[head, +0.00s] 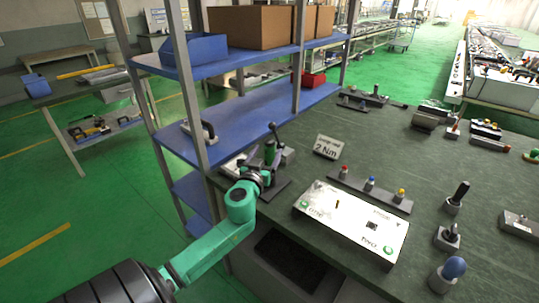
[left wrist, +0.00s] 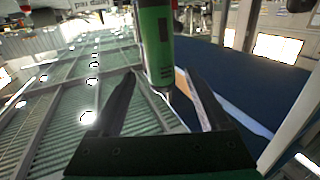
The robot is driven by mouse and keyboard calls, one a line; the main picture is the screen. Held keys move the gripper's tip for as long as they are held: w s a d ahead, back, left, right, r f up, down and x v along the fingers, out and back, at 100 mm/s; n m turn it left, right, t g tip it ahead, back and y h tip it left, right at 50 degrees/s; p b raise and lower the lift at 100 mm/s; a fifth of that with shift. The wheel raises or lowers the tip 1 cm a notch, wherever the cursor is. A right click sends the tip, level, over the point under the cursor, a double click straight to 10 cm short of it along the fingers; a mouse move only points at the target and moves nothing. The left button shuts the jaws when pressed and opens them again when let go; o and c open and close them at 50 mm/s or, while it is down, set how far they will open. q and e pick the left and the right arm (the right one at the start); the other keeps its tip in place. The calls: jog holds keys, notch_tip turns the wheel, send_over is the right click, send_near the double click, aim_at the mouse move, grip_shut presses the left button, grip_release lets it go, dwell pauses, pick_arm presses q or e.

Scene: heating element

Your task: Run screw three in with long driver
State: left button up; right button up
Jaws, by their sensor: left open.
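A green-bodied driver (head: 269,152) stands upright at the table's left edge; it also shows in the left wrist view (left wrist: 157,45). My left gripper (head: 262,172) is beside it. In the left wrist view the two fingers of my left gripper (left wrist: 160,95) are spread, with the green body beyond and between them; I cannot tell whether they touch it. A white panel box (head: 352,222) lies on the table, with a small brass-coloured upright piece and a dark square on top. Which screw is number three cannot be read. My right gripper is not in view.
A "2 Nm" card (head: 328,147) stands behind the box. A dark rail (head: 370,191) holds red, blue and yellow capped pieces. Several handled tools stand at right, including a blue-knobbed one (head: 450,272). A blue shelf rack (head: 240,125) rises close beside my left arm.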

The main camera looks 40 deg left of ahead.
pick_arm(q)
jog(key=x, duration=0.3)
jog(key=shift+a+r, duration=0.1)
jog(key=shift+r, duration=0.05)
jog(key=shift+w+a, duration=0.15)
jog(key=shift+w, duration=0.15)
jog(key=shift+s, duration=0.15)
grip_shut()
